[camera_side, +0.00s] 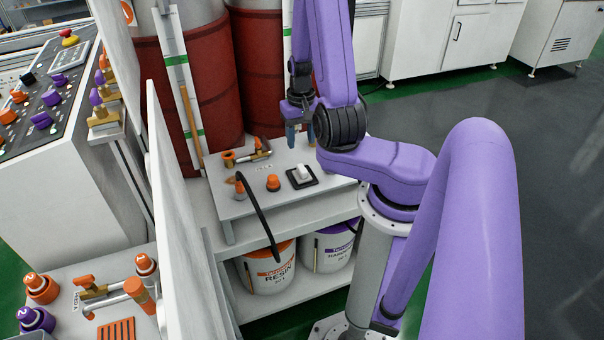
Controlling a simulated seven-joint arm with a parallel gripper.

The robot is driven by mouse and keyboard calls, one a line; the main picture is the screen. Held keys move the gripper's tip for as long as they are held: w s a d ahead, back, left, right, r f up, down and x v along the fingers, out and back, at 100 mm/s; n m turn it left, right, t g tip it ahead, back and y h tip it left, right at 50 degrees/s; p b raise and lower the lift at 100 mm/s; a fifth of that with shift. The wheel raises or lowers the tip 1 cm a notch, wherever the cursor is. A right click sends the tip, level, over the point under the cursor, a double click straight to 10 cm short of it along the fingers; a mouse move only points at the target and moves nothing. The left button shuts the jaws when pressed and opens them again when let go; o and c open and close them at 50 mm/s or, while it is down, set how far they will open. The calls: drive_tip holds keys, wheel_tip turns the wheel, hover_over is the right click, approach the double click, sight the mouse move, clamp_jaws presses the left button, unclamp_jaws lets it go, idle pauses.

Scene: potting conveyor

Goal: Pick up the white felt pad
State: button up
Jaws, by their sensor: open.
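A small white piece (303,171), which looks like the felt pad, sits on a dark square base (303,182) on the grey bench top. It is too small to make out its texture. My gripper (301,136) points down above the back of the bench, higher than the white piece and apart from it. Its two bluish fingers are spread with nothing visible between them. Part of the wrist is hidden behind my purple arm.
An orange-capped item (273,183) stands left of the dark base. An orange and brass fitting (245,155) lies farther back. A black hose (262,215) arches over the bench's front edge. Resin (268,273) and hardener (327,252) buckets stand on the lower shelf. Red drums (205,85) rise behind.

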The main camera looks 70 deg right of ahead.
sight(301, 167)
drive_tip(key=shift+f, duration=4.85)
clamp_jaws()
